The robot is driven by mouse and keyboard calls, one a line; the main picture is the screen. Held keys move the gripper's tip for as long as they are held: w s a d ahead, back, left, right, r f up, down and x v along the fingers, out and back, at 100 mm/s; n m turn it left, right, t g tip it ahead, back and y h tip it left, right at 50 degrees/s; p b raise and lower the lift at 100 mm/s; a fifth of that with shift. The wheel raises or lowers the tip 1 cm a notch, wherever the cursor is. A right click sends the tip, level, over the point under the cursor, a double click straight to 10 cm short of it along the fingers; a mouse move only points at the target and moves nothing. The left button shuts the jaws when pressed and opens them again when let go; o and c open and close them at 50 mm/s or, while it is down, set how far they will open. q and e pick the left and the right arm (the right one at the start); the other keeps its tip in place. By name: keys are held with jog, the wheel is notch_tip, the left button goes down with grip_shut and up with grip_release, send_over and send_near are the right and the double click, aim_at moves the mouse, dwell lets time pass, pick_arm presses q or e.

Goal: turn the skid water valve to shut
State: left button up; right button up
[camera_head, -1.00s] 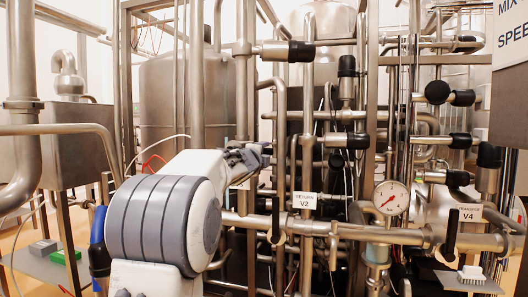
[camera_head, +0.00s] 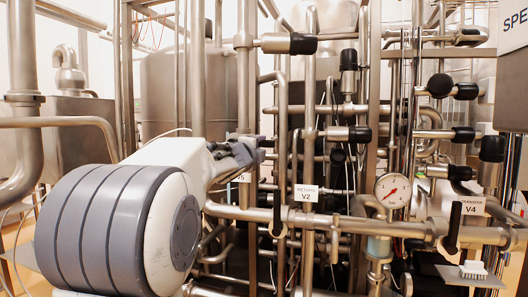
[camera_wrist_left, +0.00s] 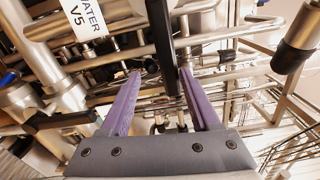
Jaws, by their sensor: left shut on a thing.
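The water valve's white label reading WATER V5 (camera_wrist_left: 84,18) is at the upper left in the left wrist view. A black lever handle (camera_wrist_left: 161,38) runs down the middle of that view, beside the label. My left gripper (camera_wrist_left: 160,72) has its two purple fingers on either side of this handle and is shut on it. In the head view my left gripper (camera_head: 240,154) is among the upright pipes, with the V5 label (camera_head: 243,177) partly showing below it. The handle is hidden there by the gripper and arm. My right gripper is not in view.
Valve V2 (camera_head: 277,213) and valve V4 (camera_head: 454,226), both with black levers, sit on a horizontal pipe to the right. A pressure gauge (camera_head: 392,191) stands between them. Black-capped fittings (camera_head: 360,134) stick out of the dense pipework.

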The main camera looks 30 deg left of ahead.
pick_arm(q)
jog(key=shift+v, duration=2.25)
jog(key=s+d+f+n+g+h+p, duration=0.2)
jog(key=s+d+f+n+g+p, duration=0.15)
jog(key=d+f, duration=0.6)
jog(key=s+d+f+n+g+h+p, duration=0.2)
jog(key=s+d+f+n+g+p, duration=0.3)
jog(key=d, duration=0.8)
jog(key=s+d+f+g+p, duration=0.1)
jog(key=s+d+f+g, duration=0.2)
jog(key=s, duration=0.6)
jog(key=s+d+f+g+p, duration=0.1)
jog(key=s+d+f+g, duration=0.2)
jog(key=s, duration=0.6)
jog(key=s+d+f+g+h+p, duration=0.1)
jog(key=s+d+f+g, duration=0.2)
jog(key=s, duration=0.6)
notch_tip(320, 180, down, 3)
jog(key=shift+d+r+n, duration=0.15)
jog(key=shift+d+n, duration=0.3)
